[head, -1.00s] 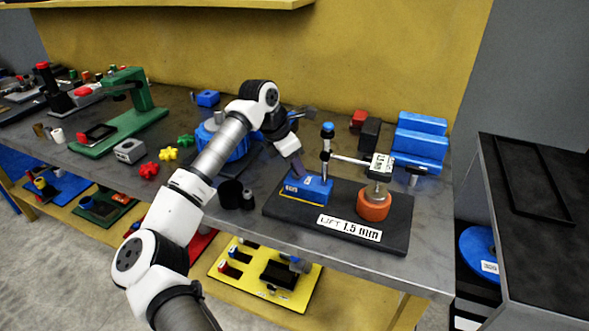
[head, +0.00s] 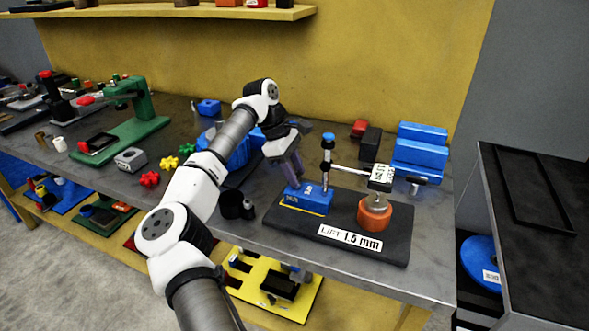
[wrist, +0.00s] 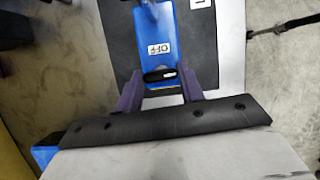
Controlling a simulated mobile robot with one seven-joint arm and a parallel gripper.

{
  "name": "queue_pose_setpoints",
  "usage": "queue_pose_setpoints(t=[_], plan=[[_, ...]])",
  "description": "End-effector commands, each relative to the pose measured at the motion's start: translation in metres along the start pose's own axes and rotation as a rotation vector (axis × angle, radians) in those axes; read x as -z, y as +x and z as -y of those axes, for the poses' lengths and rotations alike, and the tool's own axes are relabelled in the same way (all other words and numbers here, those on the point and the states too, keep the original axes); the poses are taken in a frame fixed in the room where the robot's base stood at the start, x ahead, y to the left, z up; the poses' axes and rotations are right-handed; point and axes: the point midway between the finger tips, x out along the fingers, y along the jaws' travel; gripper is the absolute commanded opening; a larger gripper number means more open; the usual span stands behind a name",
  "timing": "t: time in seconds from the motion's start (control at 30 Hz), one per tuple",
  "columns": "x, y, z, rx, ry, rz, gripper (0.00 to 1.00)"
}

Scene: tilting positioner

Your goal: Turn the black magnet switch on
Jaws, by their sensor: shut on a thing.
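The blue magnet base (head: 306,201) stands on the black plate (head: 280,219) labelled "LIFT 1.5 mm". In the wrist view the blue base (wrist: 150,30) carries a white "OFF" label. The black magnet switch (wrist: 158,75) is a small dark bar at the end of the base, between the fingertips. My gripper (head: 293,184) reaches down to the left end of the base. In the wrist view my gripper (wrist: 160,92) has its purple fingers on both sides of the switch and is shut on it. In the head view the fingers hide the switch.
A post (head: 326,165) with a side arm rises from the base, close right of my gripper. An orange cylinder (head: 375,214) stands under the arm's end. Blue blocks (head: 420,148) are behind, and a black cup (head: 237,203) is at left.

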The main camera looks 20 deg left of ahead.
Motion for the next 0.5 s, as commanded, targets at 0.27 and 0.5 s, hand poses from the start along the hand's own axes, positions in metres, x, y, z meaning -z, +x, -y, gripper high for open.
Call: queue_pose_setpoints(t=[0.27,0.5], plan=[[-0.0004,-0.0005,-0.0006,0.024,0.059,-0.001,0.15],[-0.0001,-0.0002,-0.0004,0.027,0.066,-0.002,0.15]])
